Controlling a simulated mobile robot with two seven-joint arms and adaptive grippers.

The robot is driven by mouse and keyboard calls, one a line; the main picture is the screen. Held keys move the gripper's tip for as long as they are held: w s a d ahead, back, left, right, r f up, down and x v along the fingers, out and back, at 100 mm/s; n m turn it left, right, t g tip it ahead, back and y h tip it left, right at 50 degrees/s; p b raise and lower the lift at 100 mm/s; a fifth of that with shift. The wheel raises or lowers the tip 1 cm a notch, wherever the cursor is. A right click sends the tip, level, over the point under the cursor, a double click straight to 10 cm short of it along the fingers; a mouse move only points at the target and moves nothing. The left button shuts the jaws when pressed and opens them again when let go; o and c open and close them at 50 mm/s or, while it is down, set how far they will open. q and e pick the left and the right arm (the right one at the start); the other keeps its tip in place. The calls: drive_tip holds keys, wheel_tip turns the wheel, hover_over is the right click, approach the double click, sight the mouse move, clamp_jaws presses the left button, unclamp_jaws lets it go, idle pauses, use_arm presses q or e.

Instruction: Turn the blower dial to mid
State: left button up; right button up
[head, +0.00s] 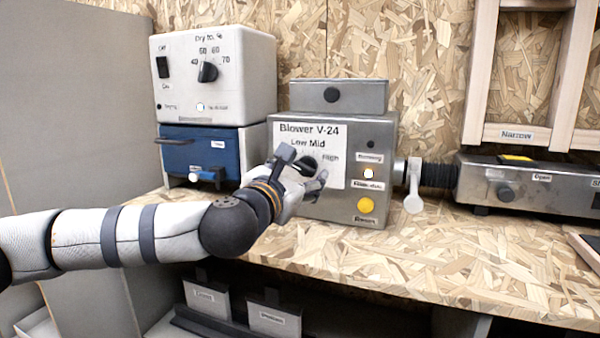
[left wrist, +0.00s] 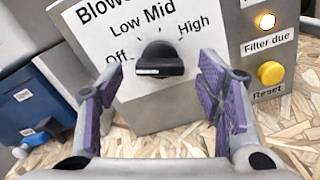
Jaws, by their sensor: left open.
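The blower box (head: 345,200), labelled Blower V-24, stands on the wooden bench. Its black dial (head: 308,164) is partly covered by my gripper in the head view. In the left wrist view the dial (left wrist: 160,62) shows clearly, with Off, Low, Mid and High around it. Its pale mark is at the left end, on the Off side. My left gripper (head: 303,167) is in front of the dial. In the wrist view its open purple-padded fingers (left wrist: 160,74) stand on either side of the dial, with visible gaps. My right gripper is not in view.
A dryer box (head: 215,85) sits on a blue unit (head: 215,150) at left. The blower has a lit Filter due lamp (head: 368,174) and a yellow Reset button (head: 366,205). A pale lever (head: 413,190) and black hose (head: 440,175) are at its right. The front bench is clear.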

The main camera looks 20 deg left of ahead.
use_arm(q)
drive_tip(key=shift+w, duration=0.65)
drive_tip(key=c, duration=1.2)
drive_tip(key=shift+o, duration=0.2)
